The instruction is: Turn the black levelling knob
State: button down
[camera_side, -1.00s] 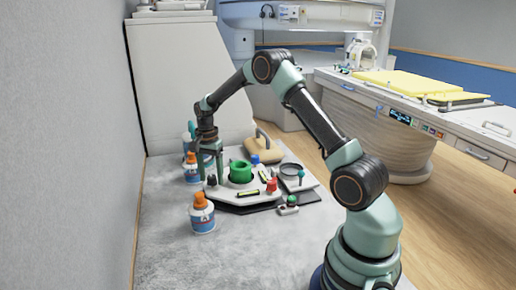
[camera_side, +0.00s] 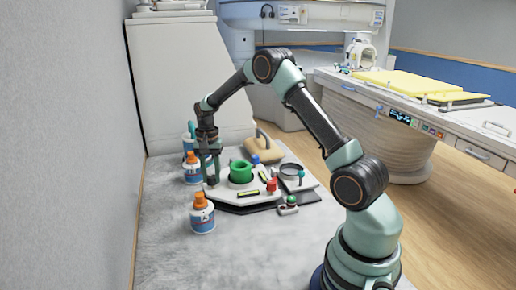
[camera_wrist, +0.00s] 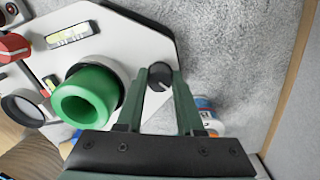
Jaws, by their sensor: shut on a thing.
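The black levelling knob (camera_wrist: 159,77) sits at a corner of the white levelling plate (camera_wrist: 140,44), beside the green cup-like ring (camera_wrist: 88,95). My gripper (camera_wrist: 160,79) comes down over the knob, with one finger on each side, shut on it. In the side view my gripper (camera_side: 211,181) stands nearly upright at the plate's left corner, and its fingers mostly hide the knob. The plate also shows in the side view (camera_side: 222,192), with the green ring (camera_side: 240,172) to the right of my fingers.
A red knob (camera_side: 271,185), a blue knob (camera_side: 255,159) and a yellow level vial (camera_side: 248,194) are on the plate. An orange-capped bottle (camera_side: 202,216) stands in front, with more bottles (camera_side: 192,170) close behind my gripper. The grey surface (camera_side: 170,255) at the front is clear.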

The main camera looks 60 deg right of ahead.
aim_at(211, 176)
jog(key=shift+n, duration=1.2)
jog(key=shift+w, duration=0.1)
jog(key=c, duration=0.5)
grip_release()
jog(key=shift+c, duration=0.2)
jog(key=shift+r, duration=0.1)
notch_tip(211, 176, up, 12)
